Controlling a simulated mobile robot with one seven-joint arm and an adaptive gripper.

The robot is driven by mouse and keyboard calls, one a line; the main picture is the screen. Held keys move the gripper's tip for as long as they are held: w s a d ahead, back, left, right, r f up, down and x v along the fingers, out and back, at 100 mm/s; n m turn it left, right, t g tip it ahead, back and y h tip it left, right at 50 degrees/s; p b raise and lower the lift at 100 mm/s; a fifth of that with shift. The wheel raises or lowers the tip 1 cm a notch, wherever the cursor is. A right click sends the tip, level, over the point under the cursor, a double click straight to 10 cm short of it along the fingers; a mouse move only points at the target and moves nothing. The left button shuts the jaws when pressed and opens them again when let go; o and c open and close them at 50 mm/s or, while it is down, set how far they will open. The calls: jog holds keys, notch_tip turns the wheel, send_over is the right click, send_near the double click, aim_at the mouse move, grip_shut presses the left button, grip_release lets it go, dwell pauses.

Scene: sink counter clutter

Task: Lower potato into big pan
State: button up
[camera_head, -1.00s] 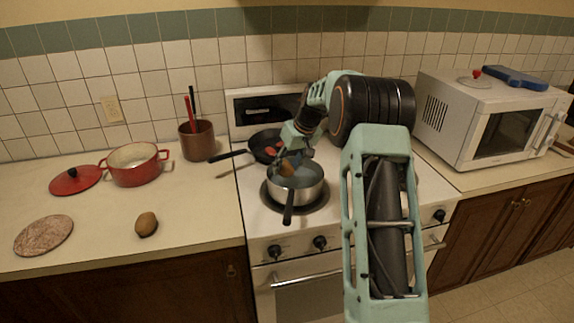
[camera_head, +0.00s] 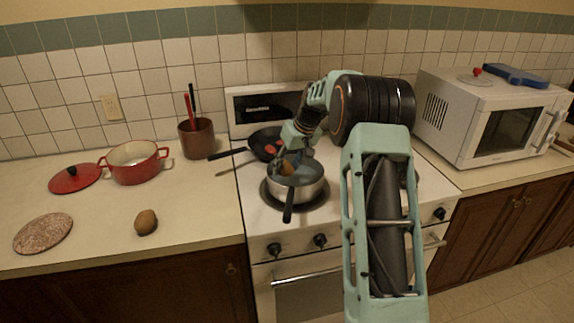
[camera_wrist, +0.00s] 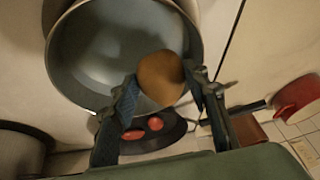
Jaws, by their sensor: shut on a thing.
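The big pan (camera_head: 303,190) is a steel pan with a dark handle, standing on the stove's front left burner. My gripper (camera_head: 289,164) is over the back left part of its opening. It is shut on a brown potato (camera_head: 286,168). In the wrist view, the potato (camera_wrist: 160,77) sits between the two fingers of my gripper (camera_wrist: 163,88), in front of the pan's grey inside (camera_wrist: 105,50). I cannot tell whether the potato touches the pan. A second potato (camera_head: 146,222) lies on the left counter.
A black frying pan (camera_head: 266,143) with red pieces stands behind the big pan; it also shows in the wrist view (camera_wrist: 150,135). A red pot (camera_head: 135,165), its lid (camera_head: 76,178), a utensil crock (camera_head: 197,139) and a round board (camera_head: 43,233) stand on the left counter. A microwave (camera_head: 490,115) is at right.

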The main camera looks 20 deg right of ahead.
jog(key=shift+f+b, duration=1.65)
jog(key=shift+f, duration=0.75)
dwell(0.9)
dwell(0.4)
jog(key=o, duration=1.4)
jog(key=shift+c, duration=0.2)
jog(key=shift+r, duration=0.1)
